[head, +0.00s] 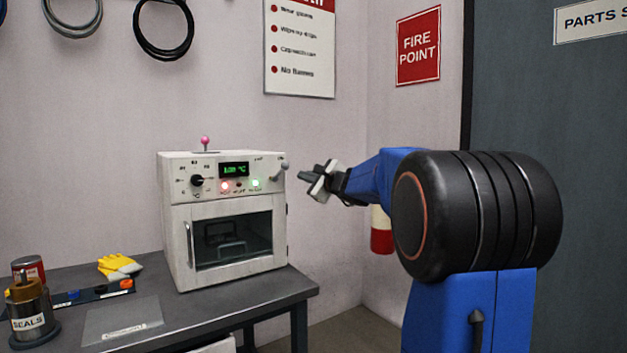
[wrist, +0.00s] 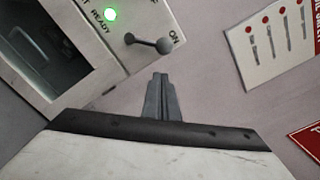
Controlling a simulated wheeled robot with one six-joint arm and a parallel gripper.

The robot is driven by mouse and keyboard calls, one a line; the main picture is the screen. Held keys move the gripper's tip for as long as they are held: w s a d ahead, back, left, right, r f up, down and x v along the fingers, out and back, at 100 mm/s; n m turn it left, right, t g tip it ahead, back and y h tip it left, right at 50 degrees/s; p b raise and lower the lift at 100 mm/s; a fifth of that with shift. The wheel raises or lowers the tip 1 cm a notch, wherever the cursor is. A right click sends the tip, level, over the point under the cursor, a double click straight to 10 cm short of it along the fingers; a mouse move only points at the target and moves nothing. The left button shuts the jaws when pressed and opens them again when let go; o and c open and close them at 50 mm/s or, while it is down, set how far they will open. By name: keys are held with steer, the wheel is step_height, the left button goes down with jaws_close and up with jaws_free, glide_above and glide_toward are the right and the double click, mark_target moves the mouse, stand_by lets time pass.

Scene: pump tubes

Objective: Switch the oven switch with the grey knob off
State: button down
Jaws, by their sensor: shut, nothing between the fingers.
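The white oven (head: 178,225) stands on the table, with a lever switch at the right end of its front panel. The switch has a grey ball knob (head: 285,166) and tilts up and to the right. My gripper (head: 306,176) is shut and empty, just right of the knob in the head view. In the wrist view my shut fingertips (wrist: 160,76) point toward the knob, with a visible gap between.
A pink knob (head: 205,140) stands on the oven's top, and a black dial (head: 197,180) is on its panel. Red (head: 225,186) and green (head: 255,182) lights glow. The grey table (head: 245,303) also bears yellow gloves (head: 118,265) and a seals tin (head: 30,315).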

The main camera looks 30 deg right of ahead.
mark_target(285, 163)
steer(key=shift+w+a+r, duration=0.95)
steer(key=shift+w+a, duration=0.05)
steer(key=shift+a+r+n, duration=0.25)
steer(key=shift+r+n, duration=0.1)
steer(key=shift+n, duration=0.35)
steer(key=shift+a+r+n, duration=0.15)
steer(key=shift+r+n, duration=0.05)
steer(key=shift+n, duration=0.2)
steer(key=n, duration=0.1)
steer(key=a+r+n, duration=0.1)
steer(key=n, duration=0.1)
steer(key=shift+a+r, duration=0.1)
steer(key=shift+a, duration=0.05)
steer(key=a+n, duration=0.2)
steer(key=n, duration=0.1)
steer(key=a+n, duration=0.1)
steer(key=n, duration=0.3)
steer(key=a+r+n, duration=0.1)
steer(key=a+n, duration=0.1)
steer(key=n, duration=0.1)
steer(key=shift+s+a+n, duration=0.15)
steer(key=shift+a+n, duration=0.15)
